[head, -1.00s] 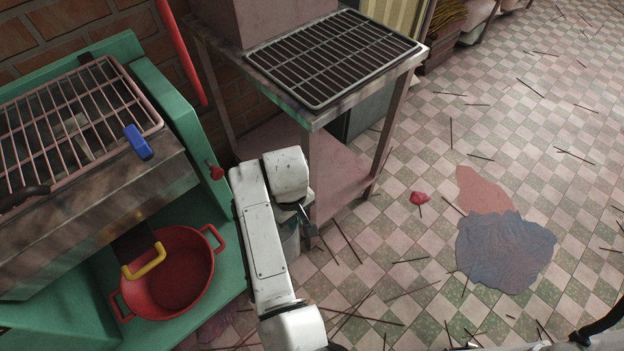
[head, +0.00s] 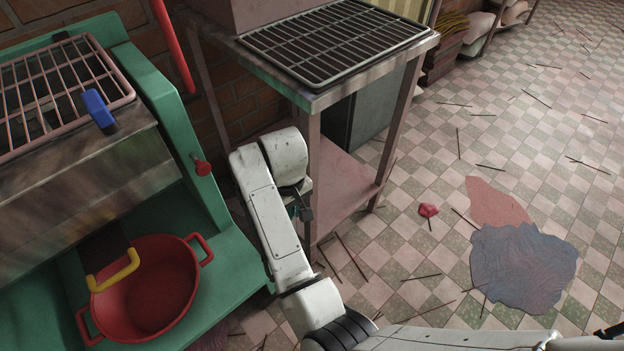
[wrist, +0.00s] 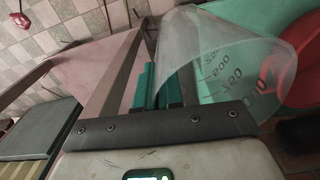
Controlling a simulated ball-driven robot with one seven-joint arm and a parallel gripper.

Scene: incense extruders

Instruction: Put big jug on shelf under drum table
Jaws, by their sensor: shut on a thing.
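The clear big jug (wrist: 215,50) with measuring marks shows large in the wrist view. My gripper (wrist: 163,85) is shut on it with teal fingers; the jug leans to the right in that view. In the head view my gripper (head: 301,208) is beside the table's near leg, and my arm hides the jug. The drum table (head: 313,98) has a low pink shelf (head: 343,185) below its top. The shelf also shows at the left in the wrist view (wrist: 80,58), behind a table leg.
A wire rack (head: 340,45) lies on the table top. A green stand (head: 215,262) with a red pot (head: 150,290) is on the left. The shelf's visible part looks clear. Sticks, a red lump (head: 428,210) and a blue-grey cloth (head: 525,265) lie on the floor.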

